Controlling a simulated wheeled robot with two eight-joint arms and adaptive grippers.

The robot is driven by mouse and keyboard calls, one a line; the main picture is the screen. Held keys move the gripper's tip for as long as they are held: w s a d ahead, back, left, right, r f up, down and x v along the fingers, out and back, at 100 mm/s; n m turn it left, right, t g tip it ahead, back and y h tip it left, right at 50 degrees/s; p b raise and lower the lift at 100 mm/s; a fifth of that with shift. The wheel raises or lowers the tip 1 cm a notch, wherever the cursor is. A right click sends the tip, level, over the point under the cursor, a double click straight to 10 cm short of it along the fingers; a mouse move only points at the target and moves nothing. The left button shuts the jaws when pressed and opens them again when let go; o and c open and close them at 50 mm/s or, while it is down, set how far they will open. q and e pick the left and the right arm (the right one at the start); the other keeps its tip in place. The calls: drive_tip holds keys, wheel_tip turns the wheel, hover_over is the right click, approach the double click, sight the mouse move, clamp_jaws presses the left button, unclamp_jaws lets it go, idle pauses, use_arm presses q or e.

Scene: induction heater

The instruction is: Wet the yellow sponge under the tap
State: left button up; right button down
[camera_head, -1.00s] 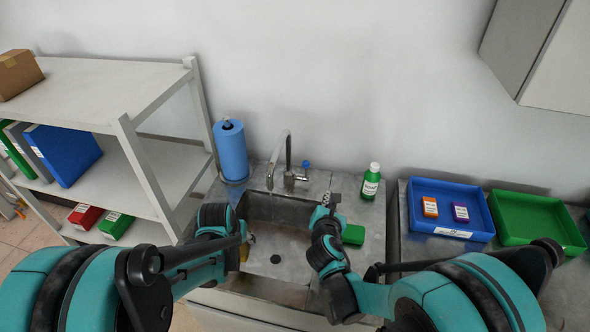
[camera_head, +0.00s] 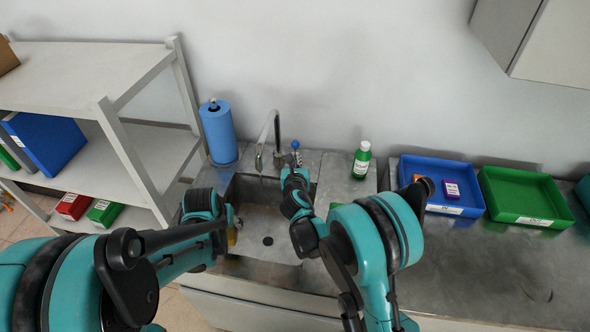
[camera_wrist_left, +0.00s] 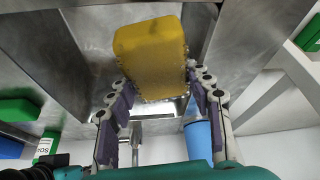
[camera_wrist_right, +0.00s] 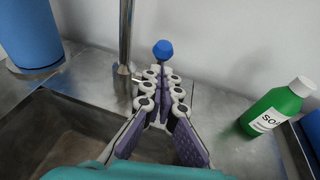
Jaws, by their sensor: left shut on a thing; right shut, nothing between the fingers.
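The yellow sponge (camera_wrist_left: 152,55) is between the fingers of my left gripper (camera_wrist_left: 163,95), which is shut on it. In the head view only a sliver of the sponge (camera_head: 232,238) shows beside my left gripper, at the left part of the sink (camera_head: 268,215). The tap (camera_head: 276,130) stands behind the sink, its spout curving forward; I see no clear water stream. Its lever with a blue knob (camera_wrist_right: 163,48) is just beyond the fingertips of my right gripper (camera_wrist_right: 162,80). That gripper is shut and empty; whether it touches the lever I cannot tell.
A green soap bottle (camera_head: 361,160) stands right of the tap. A blue paper roll (camera_head: 219,132) stands left of it. A green block (camera_head: 335,206) is mostly hidden by my right arm. Blue (camera_head: 472,208) and green (camera_head: 530,218) trays lie further right; a shelf (camera_head: 120,140) is at left.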

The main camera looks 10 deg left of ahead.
sight(297, 142)
drive_tip(key=shift+w+a+r, duration=0.1)
drive_tip(key=shift+w+a, duration=0.05)
drive_tip(key=shift+w, duration=0.45)
drive_tip(key=shift+w+a, duration=0.1)
drive_tip(key=shift+w, duration=0.5)
drive_tip(key=shift+w+r+b, duration=0.15)
drive_tip(key=shift+w+r, duration=0.25)
drive_tip(key=shift+w, duration=0.35)
drive_tip(key=shift+w+r+b, duration=0.15)
drive_tip(key=shift+w+r, duration=0.2)
drive_tip(key=shift+w, duration=0.35)
